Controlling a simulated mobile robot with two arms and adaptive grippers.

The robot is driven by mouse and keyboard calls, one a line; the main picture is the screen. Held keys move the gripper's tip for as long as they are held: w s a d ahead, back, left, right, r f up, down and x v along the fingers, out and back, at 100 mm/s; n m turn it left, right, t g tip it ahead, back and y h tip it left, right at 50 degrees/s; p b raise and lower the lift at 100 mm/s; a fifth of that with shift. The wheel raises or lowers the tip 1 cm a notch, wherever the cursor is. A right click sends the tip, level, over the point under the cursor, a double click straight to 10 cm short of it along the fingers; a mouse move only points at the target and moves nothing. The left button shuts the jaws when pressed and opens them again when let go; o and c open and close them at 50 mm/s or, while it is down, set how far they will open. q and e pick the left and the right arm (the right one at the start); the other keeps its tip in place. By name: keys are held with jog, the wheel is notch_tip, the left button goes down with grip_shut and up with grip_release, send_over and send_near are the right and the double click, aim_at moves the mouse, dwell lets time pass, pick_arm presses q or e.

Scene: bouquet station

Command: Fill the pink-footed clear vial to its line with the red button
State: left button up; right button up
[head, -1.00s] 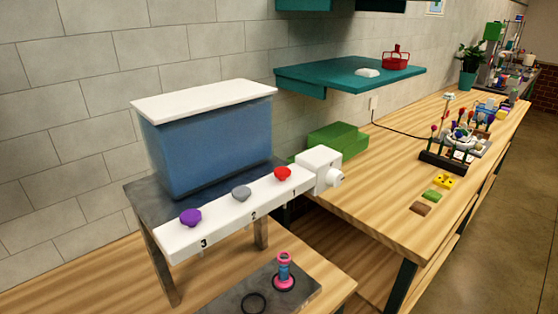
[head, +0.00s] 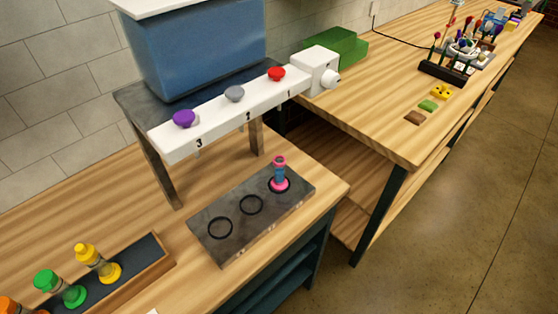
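The pink-footed vial (head: 280,174) stands upright in the right-hand ring of the dark grey plate (head: 228,254) on the wooden bench. Its body looks bluish, with pink at top and foot; its line and fill level are too small to tell. The red button (head: 277,73) sits at the right end of the white dispenser bar (head: 220,116), by the number 1. A grey button (head: 234,93) is by 2 and a purple button (head: 184,118) by 3. Neither of my grippers is in view.
A blue tank (head: 200,50) stands on the dispenser stand above the bar. A wooden rack (head: 150,270) holds orange, green and yellow vials at lower left. Two rings on the plate are empty. A second bench (head: 400,140) stands at right beyond a gap.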

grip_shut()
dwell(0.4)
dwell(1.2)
